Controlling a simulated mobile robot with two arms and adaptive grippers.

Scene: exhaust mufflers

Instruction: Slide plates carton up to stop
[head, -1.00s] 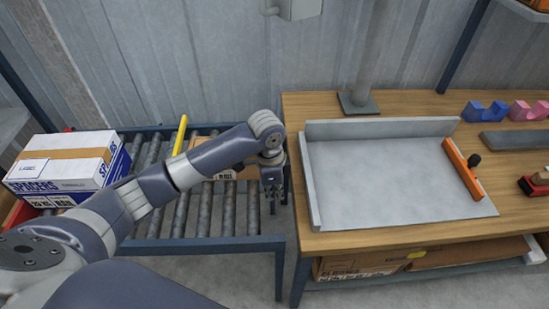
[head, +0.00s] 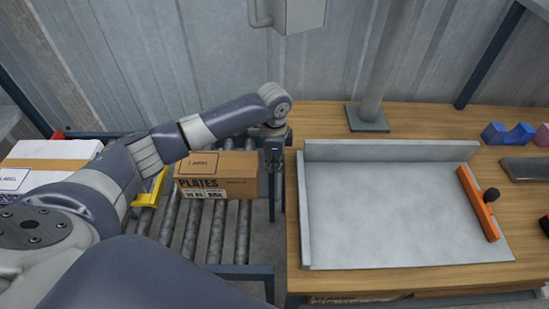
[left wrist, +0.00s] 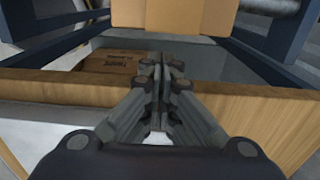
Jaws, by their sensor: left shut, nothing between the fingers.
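The brown plates carton (head: 218,180) lies on the roller conveyor, its printed side facing me. My left gripper (head: 273,163) is at its right end, pointing down with the fingers shut and empty. A small gap seems to lie between them, but contact is hard to judge. In the left wrist view the shut fingers (left wrist: 162,72) point toward the carton (left wrist: 175,14), which shows at the top edge. A yellow bar (head: 150,190), perhaps the stop, stands left of the carton, partly hidden by my left arm. My right gripper is out of view.
A white spacers carton (head: 48,155) is at the conveyor's left end. The workbench (head: 300,115) stands close to the gripper's right, with a grey tray (head: 400,215) and an orange-barred tool (head: 478,203). Bare rollers (head: 215,230) lie in front of the plates carton.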

